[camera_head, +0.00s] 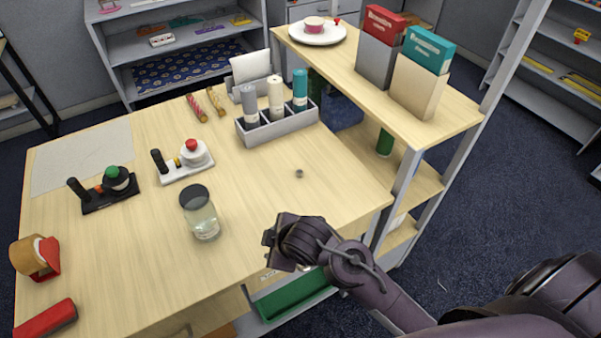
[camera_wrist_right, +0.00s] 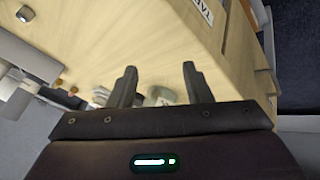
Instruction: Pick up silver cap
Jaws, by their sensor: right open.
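The silver cap (camera_head: 299,174) is a small grey disc lying alone on the wooden table (camera_head: 250,190), right of the jar. A small silver piece (camera_wrist_right: 24,14) at the top left of the right wrist view looks like the same cap. My right gripper (camera_head: 272,240) is over the table's front right part, nearer to me than the cap and apart from it. In the right wrist view its two fingers (camera_wrist_right: 159,69) are spread with nothing held between them. My left gripper is not in view.
A glass jar with a dark lid (camera_head: 201,214) stands left of my right gripper. A grey bottle rack (camera_head: 278,130) stands behind the cap, and a raised shelf unit (camera_head: 440,122) is on the right. The tabletop around the cap is clear.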

